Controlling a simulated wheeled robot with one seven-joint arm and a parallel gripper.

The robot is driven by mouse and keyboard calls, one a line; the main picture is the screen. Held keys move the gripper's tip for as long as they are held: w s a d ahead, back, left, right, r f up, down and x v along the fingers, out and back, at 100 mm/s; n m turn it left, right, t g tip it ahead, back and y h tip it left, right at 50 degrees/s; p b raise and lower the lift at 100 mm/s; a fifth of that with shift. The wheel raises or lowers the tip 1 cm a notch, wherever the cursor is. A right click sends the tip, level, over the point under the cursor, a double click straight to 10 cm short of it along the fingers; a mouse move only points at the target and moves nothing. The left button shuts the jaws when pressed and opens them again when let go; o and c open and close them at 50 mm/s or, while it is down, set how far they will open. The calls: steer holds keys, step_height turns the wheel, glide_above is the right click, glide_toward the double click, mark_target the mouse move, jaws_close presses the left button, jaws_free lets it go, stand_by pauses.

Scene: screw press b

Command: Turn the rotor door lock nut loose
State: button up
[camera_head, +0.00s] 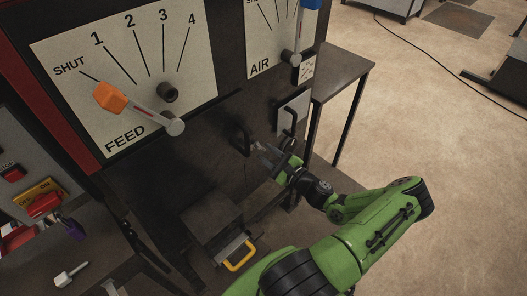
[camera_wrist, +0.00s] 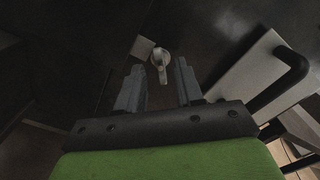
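A small silver knob with a short lever-like grip (camera_wrist: 161,60) shows in the wrist view on a dark machine face. It looks like the lock nut, but I cannot be sure. A pale square plate (camera_wrist: 142,47) lies beside it. My gripper (camera_wrist: 160,68) is open, with one finger on each side of the knob in the picture. The knob appears a little beyond the fingertips, and I cannot tell whether they touch it. In the head view my gripper (camera_head: 265,152) is close to the machine front, and the nut is not clearly visible there.
A yellow-handled drawer (camera_head: 238,255) sits below. Feed lever (camera_head: 140,109) is up left.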

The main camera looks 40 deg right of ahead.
steer(key=shift+w, duration=1.2)
jaws_close()
